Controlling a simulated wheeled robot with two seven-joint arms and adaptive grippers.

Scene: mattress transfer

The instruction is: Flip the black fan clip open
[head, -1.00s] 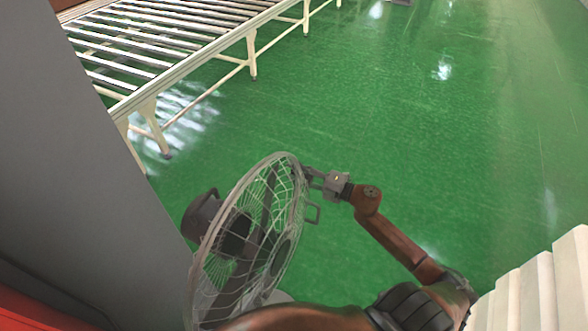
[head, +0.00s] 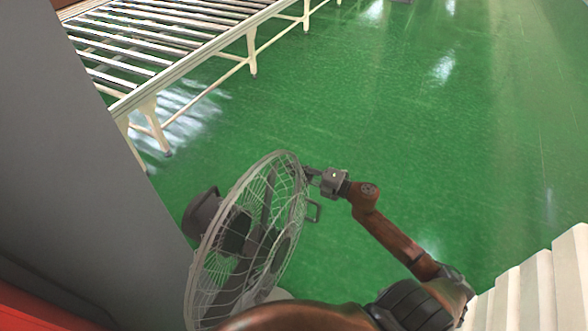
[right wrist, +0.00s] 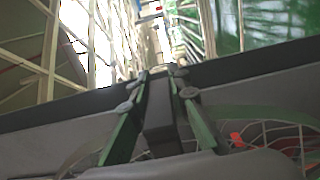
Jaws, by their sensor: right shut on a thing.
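The fan (head: 245,240) stands at the lower middle of the head view, with a round wire cage and a dark motor housing behind it. My right gripper (head: 306,171) is at the upper right of the cage rim. In the right wrist view the fingers of my right gripper (right wrist: 152,88) are shut on a dark piece between them, which appears to be the black fan clip (right wrist: 160,115). Whether the clip is open or closed cannot be told. A small loop (head: 314,211) sticks out from the cage below the gripper. My left gripper is not in view.
A white roller conveyor (head: 165,60) stands at the upper left. A grey panel (head: 80,150) fills the left side. White ridged blocks (head: 540,285) are at the lower right. The green floor (head: 430,130) is clear beyond the fan.

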